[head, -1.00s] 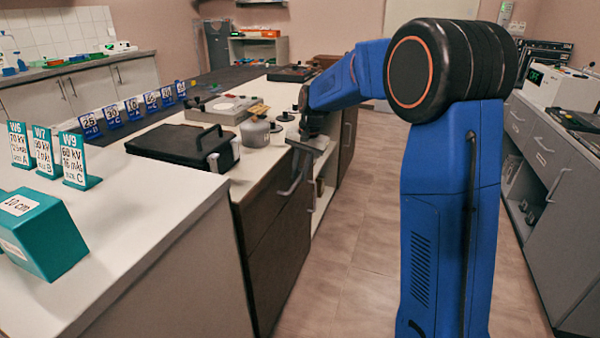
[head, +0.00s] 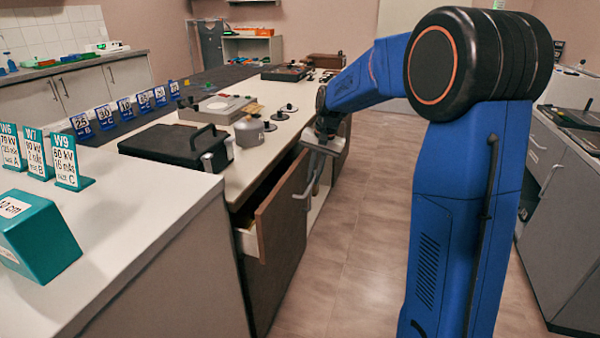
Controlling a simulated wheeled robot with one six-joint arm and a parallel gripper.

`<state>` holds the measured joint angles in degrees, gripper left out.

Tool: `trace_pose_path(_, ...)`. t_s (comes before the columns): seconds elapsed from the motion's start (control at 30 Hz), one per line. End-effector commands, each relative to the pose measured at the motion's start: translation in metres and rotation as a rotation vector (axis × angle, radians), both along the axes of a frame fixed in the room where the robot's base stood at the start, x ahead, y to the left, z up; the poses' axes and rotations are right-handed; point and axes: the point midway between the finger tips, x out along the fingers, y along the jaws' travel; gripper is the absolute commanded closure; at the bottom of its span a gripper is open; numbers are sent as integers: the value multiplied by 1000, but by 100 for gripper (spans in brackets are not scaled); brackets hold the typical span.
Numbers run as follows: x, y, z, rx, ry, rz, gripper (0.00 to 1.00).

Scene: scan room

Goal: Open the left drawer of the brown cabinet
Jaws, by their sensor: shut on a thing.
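The brown cabinet (head: 268,297) stands under the pale counter in the middle of the head view. Its left drawer (head: 279,207) is pulled partly out, with a light inner side showing behind the front panel. My gripper (head: 314,166) is at the drawer's metal handle (head: 303,192), shut on it, in front of the panel. The fingertips are small in this view, so the exact contact is hard to see.
A black case (head: 168,146), a grey pot (head: 249,131) and several blue number cards (head: 126,108) stand on the counters. A white counter (head: 150,215) with a teal block (head: 38,240) is at near left. Floor (head: 345,240) is clear beside the drawer. Grey cabinets (head: 560,200) line the right.

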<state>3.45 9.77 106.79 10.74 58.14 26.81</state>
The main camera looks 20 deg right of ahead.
Motion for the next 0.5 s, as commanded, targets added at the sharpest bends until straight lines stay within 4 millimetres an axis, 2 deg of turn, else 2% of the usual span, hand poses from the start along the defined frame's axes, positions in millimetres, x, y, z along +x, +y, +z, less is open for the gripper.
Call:
trace_pose_path(0.03,-9,-14,0,-1,-1,-5,100)
trace_pose_path(0.5,-86,-120,1,0,-2,-7,100)
